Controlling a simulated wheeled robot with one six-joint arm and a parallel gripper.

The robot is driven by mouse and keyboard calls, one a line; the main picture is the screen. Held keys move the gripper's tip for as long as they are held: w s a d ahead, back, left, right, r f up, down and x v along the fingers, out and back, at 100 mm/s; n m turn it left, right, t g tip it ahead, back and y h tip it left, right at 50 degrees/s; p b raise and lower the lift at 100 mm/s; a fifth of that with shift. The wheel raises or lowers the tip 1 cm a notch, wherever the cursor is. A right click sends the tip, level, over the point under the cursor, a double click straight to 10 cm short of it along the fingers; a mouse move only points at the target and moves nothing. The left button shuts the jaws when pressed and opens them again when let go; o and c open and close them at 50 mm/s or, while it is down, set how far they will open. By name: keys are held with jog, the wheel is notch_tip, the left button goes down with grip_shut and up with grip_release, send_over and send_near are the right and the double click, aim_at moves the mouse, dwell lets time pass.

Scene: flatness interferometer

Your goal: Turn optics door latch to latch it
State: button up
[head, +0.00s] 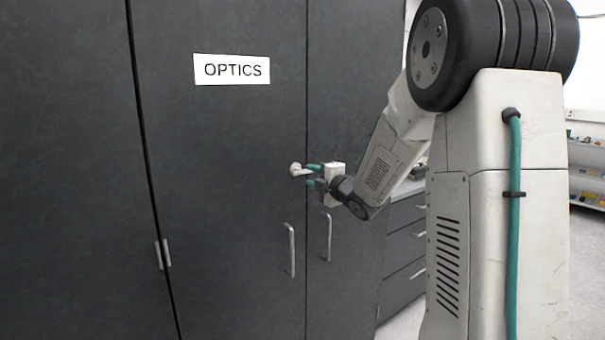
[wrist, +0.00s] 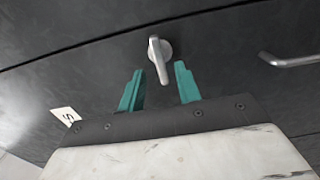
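The optics door (head: 225,150) is a dark grey cabinet door with a white "OPTICS" label (head: 231,69); it looks closed. The latch (head: 296,169) is a small silver lever on a round base near the door's right edge. In the wrist view the latch (wrist: 158,60) points down toward my gripper, slightly tilted. My gripper (head: 311,175) has two teal fingers and is at the latch height, just to its right. In the wrist view my gripper (wrist: 160,88) is open, with the lever's tip between or just ahead of the fingertips. Contact cannot be told.
A silver door handle (head: 291,250) sits below the latch, and another handle (head: 327,235) is on the neighbouring door. One handle also shows at the right of the wrist view (wrist: 290,60). Drawers (head: 404,245) stand behind my arm at the right.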

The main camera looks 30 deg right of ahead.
aim_at(304, 173)
jog(key=w, duration=0.5)
jog(key=shift+w+a, duration=0.1)
jog(key=shift+w, duration=0.1)
grip_shut()
